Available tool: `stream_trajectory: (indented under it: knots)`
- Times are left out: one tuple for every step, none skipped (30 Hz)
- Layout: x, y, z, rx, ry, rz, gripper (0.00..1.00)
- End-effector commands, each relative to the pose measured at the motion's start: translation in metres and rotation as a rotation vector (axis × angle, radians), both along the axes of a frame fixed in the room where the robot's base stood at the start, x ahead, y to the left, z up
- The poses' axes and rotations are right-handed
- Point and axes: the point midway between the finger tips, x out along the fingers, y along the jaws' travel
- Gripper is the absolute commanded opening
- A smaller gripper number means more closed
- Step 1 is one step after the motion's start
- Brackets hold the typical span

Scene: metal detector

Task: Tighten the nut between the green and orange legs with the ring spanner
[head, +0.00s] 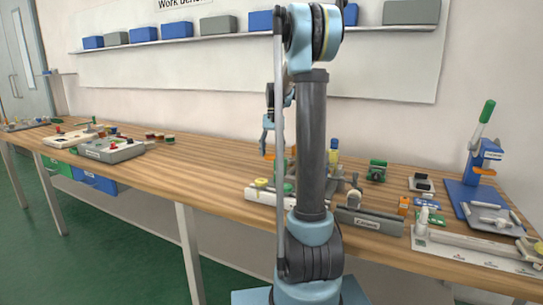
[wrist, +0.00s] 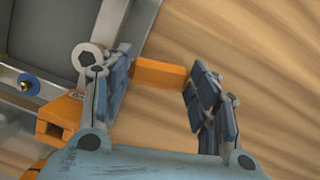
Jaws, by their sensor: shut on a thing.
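In the wrist view my gripper (wrist: 160,92) has its two dark blue fingers set apart, with an orange bar (wrist: 162,75) spanning the space between them. The bar appears held by the fingers; I cannot tell whether it is part of the spanner. A grey ring with a dark six-sided hole (wrist: 88,57) shows beside the left finger; I cannot tell whether it is the spanner's head. An orange block with a square hole (wrist: 55,118) lies at lower left. I cannot make out the nut or the green leg.
The wooden bench (head: 215,165) runs along the wall. Bare wood shows left of the white block.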

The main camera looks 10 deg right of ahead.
Motion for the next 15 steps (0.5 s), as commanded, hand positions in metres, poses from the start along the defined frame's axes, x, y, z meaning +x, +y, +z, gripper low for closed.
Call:
stream_trajectory:
  knots:
    - [0.000, 0.000, 0.002, 0.000, 0.000, 0.000, 0.26]
    - [0.000, 0.000, 0.003, 0.000, 0.000, 0.000, 0.26]
    - [0.000, 0.000, 0.004, 0.000, 0.000, 0.000, 0.26]
    - [0.000, 0.000, 0.005, 0.000, 0.000, 0.000, 0.26]
    - [0.000, 0.000, 0.006, 0.000, 0.000, 0.000, 0.26]
    - [0.000, 0.000, 0.007, 0.000, 0.000, 0.000, 0.26]
    - [0.000, 0.000, 0.008, 0.000, 0.000, 0.000, 0.26]
    - [0.000, 0.000, 0.009, 0.000, 0.000, 0.000, 0.26]
    - [0.000, 0.000, 0.010, 0.000, 0.000, 0.000, 0.26]
    - [0.000, 0.000, 0.011, 0.000, 0.000, 0.000, 0.26]
    - [0.000, 0.000, 0.012, 0.000, 0.000, 0.000, 0.26]
    - [0.000, 0.000, 0.014, 0.000, 0.000, 0.000, 0.26]
    - [0.000, 0.000, 0.015, 0.000, 0.000, 0.000, 0.26]
    - [0.000, 0.000, 0.016, 0.000, 0.000, 0.000, 0.26]
    - [0.000, 0.000, 0.017, 0.000, 0.000, 0.000, 0.26]
